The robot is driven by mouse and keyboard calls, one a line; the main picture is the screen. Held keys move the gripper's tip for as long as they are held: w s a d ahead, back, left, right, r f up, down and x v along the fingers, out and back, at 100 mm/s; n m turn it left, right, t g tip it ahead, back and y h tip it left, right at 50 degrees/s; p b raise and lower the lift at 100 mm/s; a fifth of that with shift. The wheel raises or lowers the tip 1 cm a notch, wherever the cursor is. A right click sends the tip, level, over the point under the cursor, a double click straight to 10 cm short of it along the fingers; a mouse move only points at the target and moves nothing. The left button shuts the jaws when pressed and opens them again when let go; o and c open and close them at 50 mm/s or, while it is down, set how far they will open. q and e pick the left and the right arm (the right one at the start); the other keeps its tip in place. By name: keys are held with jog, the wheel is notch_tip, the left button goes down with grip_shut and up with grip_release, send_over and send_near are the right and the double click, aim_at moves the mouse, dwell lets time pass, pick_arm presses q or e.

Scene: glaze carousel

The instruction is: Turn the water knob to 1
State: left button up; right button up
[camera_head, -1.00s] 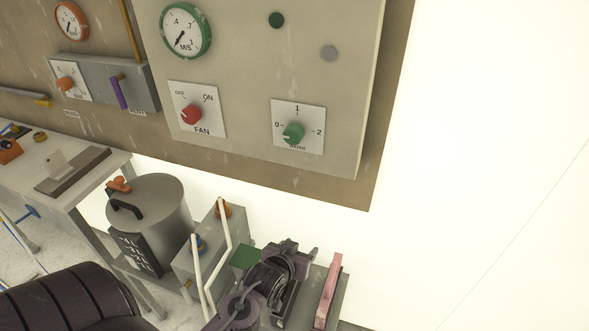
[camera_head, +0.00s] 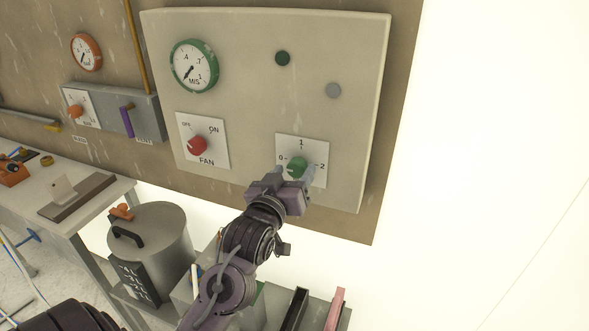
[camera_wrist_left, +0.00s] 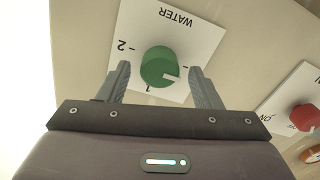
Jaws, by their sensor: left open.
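The green water knob (camera_head: 297,168) sits on a white plate (camera_head: 288,146) marked 0, 1 and 2, low on the right of the control panel. In the left wrist view, where the plate appears upside down, the knob (camera_wrist_left: 157,62) has a white mark on the side toward the 0, away from the 2. My left gripper (camera_head: 295,178) is open in front of the plate. Its fingers stand on either side of the knob, with a visible gap to it in the left wrist view (camera_wrist_left: 159,70). The 0 is hidden there by a finger. My right gripper is not in view.
The red fan knob (camera_head: 197,145) is left of the water plate. A green-rimmed gauge (camera_head: 194,66) is above it. A grey box with an orange knob (camera_head: 75,111) is further left. A lidded metal pot (camera_head: 155,240) stands below. Bright empty space lies right of the panel.

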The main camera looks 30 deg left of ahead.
pick_arm(q)
jog(key=shift+x, duration=0.75)
jog(key=c, duration=1)
